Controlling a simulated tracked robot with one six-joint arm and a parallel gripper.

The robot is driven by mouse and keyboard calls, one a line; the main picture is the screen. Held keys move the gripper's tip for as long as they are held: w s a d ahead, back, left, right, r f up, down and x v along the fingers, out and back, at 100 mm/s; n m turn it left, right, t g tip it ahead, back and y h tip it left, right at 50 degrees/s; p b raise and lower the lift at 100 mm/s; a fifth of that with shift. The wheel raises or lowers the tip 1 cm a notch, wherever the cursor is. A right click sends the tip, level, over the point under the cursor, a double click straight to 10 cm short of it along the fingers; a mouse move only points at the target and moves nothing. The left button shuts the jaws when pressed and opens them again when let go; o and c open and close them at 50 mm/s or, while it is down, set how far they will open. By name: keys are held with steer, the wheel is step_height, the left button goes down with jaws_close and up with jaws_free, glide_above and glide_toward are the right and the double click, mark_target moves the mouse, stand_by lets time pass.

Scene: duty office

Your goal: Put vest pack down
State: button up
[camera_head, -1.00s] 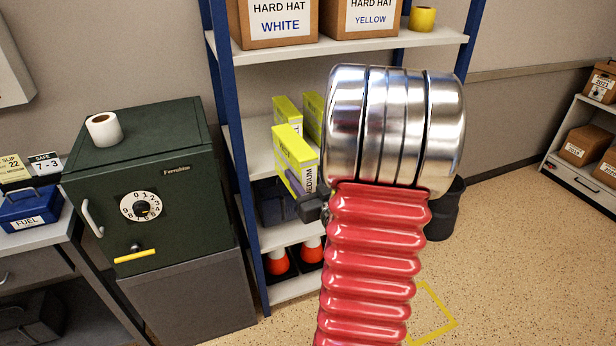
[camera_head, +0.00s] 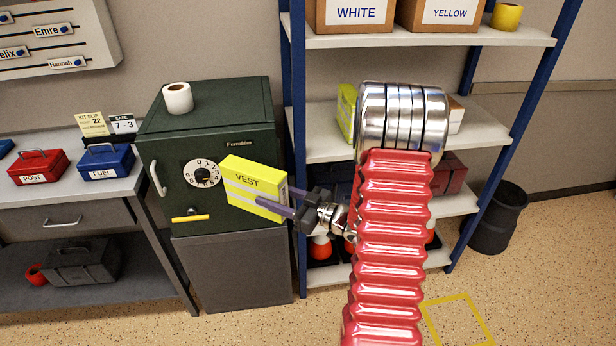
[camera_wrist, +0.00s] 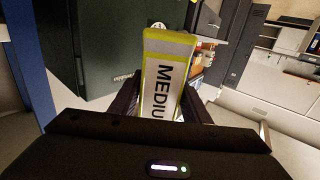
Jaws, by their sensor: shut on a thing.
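The vest pack (camera_head: 250,187) is a yellow box with a grey band, lettered VEST. My gripper (camera_head: 280,207) is shut on it and holds it in the air in front of the dark green safe's right side. In the wrist view the vest pack (camera_wrist: 166,80) sits between the fingers of my gripper (camera_wrist: 160,105), its white face lettered MEDIUM towards the camera. Another yellow pack (camera_head: 346,112) stands on the middle shelf, partly hidden by my arm.
The safe (camera_head: 215,130) has a white roll (camera_head: 177,98) on top. Left of it, a grey desk (camera_head: 75,202) carries a red POST box (camera_head: 38,167) and a blue FUEL box (camera_head: 106,162). The shelf rack (camera_head: 470,120) is behind my arm. A yellow outline (camera_head: 458,318) marks the floor.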

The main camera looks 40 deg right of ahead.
steer(key=a+f+n+g+y, duration=0.2)
steer(key=a+f, duration=0.3)
steer(key=a, duration=0.4)
steer(key=a+f+n+g+y, duration=0.3)
steer(key=a+f+y, duration=0.2)
steer(key=a, duration=0.4)
steer(key=shift+f+n+g, duration=0.3)
steer(key=shift+w, duration=0.15)
steer(key=shift+a, duration=0.1)
